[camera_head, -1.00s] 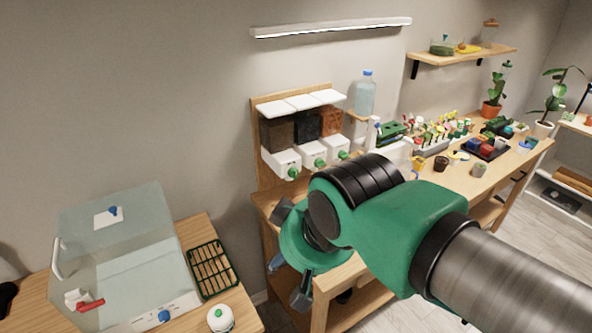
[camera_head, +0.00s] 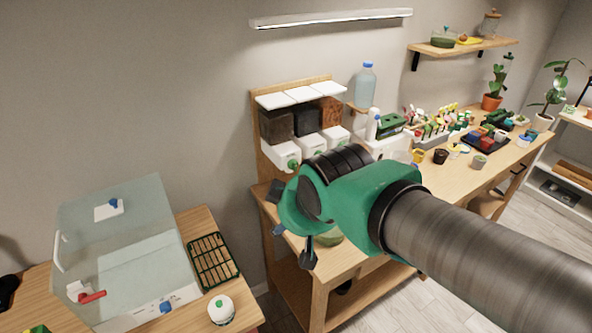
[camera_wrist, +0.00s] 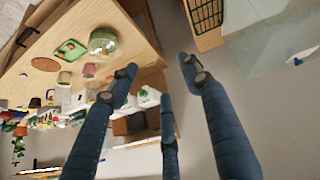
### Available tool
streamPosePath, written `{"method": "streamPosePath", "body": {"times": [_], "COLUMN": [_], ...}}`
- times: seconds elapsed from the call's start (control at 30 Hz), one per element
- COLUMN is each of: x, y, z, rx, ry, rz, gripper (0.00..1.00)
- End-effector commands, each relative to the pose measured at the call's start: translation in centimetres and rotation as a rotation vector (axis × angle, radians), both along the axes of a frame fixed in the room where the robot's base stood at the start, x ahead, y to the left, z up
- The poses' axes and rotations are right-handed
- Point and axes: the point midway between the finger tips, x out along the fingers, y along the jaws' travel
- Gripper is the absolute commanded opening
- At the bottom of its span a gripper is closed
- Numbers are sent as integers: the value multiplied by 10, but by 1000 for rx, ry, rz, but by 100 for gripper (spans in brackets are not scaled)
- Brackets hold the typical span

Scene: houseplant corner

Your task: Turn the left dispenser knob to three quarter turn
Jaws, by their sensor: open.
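Three dispensers with white lids hang on a wooden wall board over the bench in the head view. The left dispenser (camera_head: 277,126) has dark brown contents and a white front with a green knob (camera_head: 293,164). My gripper (camera_head: 287,228) is open and empty, just below the left dispenser in the picture and apart from its knob.
The wooden bench (camera_head: 495,172) holds pots, a seedling tray and a black tray at right. A water bottle (camera_head: 366,87) stands beside the dispensers. At left, a clear glass case (camera_head: 115,225) and a green-edged rack (camera_head: 213,262) sit on another table.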

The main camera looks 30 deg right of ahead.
Motion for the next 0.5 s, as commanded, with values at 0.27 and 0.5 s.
{"method": "streamPosePath", "body": {"times": [0.27, 0.5], "x": [92, 154], "y": [-65, -116], "z": [-22, -46], "rx": [-363, -714], "ry": [-114, -185], "rz": [271, 517], "gripper": [48, 48]}}
